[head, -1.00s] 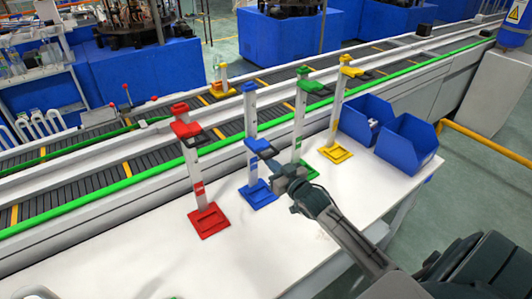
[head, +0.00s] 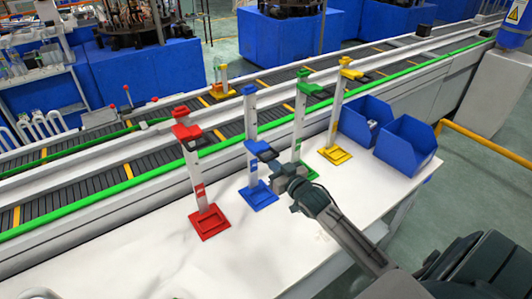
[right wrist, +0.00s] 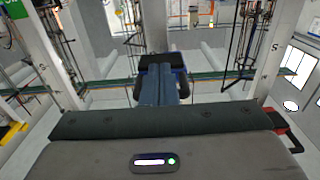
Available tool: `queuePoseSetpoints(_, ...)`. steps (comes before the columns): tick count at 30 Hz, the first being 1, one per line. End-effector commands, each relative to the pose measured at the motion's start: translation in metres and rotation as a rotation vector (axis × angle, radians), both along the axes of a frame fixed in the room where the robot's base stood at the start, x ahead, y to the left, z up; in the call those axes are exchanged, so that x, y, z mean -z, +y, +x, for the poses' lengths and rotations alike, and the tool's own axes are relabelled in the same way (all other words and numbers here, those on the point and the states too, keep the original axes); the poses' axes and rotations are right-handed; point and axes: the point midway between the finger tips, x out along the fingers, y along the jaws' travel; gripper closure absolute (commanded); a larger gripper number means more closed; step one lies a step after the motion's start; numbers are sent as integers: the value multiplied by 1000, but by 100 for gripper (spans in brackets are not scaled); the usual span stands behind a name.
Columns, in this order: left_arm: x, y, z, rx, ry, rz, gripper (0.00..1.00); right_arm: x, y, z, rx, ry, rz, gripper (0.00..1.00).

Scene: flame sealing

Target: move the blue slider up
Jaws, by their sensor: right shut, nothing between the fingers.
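The blue slider (head: 258,147) sits partway up a white post that stands on a blue base (head: 258,195), with a blue cap (head: 249,89) at its top. My right gripper (head: 274,167) is shut and empty, just below and to the right of the slider's dark-tipped arm. In the right wrist view, the closed fingers (right wrist: 160,87) point up the picture, with the slider's dark part (right wrist: 160,60) at or behind their tips. I cannot tell whether they touch it. My left gripper is not in view.
Red (head: 186,131), green (head: 308,88) and yellow (head: 350,73) sliders are on neighbouring posts, all high up. Blue bins (head: 405,150) stand at the table's right. A conveyor (head: 100,175) runs behind. The front of the white table (head: 270,235) is clear.

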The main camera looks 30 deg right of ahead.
Motion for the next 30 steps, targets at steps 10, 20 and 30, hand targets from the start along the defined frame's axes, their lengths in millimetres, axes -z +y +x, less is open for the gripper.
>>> queuePoseSetpoints(10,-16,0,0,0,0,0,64,-18,0,0,-1,-3,-1,100)
queuePoseSetpoints(20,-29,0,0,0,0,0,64,-32,0,0,-1,-4,-1,100)
queuePoseSetpoints(30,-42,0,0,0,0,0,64,-45,0,0,-1,-4,-1,100)
